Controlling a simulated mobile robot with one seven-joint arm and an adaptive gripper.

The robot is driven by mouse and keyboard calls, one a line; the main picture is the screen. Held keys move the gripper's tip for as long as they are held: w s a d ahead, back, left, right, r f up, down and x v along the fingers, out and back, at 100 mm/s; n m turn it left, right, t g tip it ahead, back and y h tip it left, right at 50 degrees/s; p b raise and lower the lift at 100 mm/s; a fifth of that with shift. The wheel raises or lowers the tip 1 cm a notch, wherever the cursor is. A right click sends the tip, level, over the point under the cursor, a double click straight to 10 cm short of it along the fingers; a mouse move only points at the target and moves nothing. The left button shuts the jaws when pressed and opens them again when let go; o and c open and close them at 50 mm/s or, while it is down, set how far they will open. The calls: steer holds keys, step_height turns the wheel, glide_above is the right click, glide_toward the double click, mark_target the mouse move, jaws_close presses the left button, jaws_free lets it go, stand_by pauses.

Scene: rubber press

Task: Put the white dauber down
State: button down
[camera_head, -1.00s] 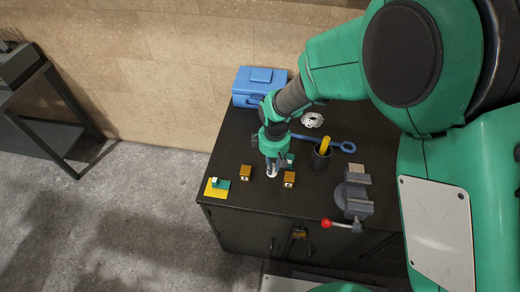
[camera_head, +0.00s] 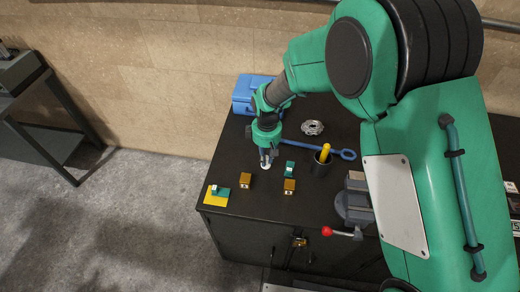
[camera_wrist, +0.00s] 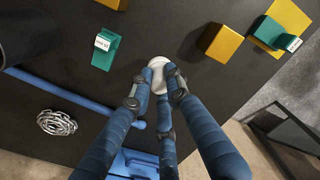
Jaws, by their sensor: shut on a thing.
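The white dauber (camera_head: 265,166) is between the fingertips of my gripper (camera_head: 267,158), over the black bench top left of centre. In the wrist view its pale round body (camera_wrist: 158,84) shows between the blue fingers of my gripper (camera_wrist: 163,72), which are shut on it. The fingers hide part of it. I cannot tell whether its lower end touches the bench.
A green block (camera_head: 290,167) and two ochre blocks (camera_head: 246,180) (camera_head: 289,186) stand close by. A yellow pad (camera_head: 214,198) with another green block (camera_head: 220,191) is at the front left.

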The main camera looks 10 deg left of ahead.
steer(key=w+a, duration=0.1)
steer(key=w, duration=0.1)
steer(key=w+a, duration=0.1)
steer(key=w, duration=0.2)
steer(key=w+a, duration=0.1)
steer(key=w, duration=0.1)
steer(key=shift+w+a+f, duration=0.2)
steer(key=shift+a+f, duration=0.1)
steer(key=shift+f, duration=0.1)
steer(key=shift+f+b, duration=0.3)
steer(key=shift+f, duration=1.45)
steer(key=shift+f, duration=0.15)
steer(key=c, duration=1.7)
jaws_free()
steer(key=shift+o, duration=0.2)
step_height(320, 180, up, 12)
steer(key=p, duration=0.1)
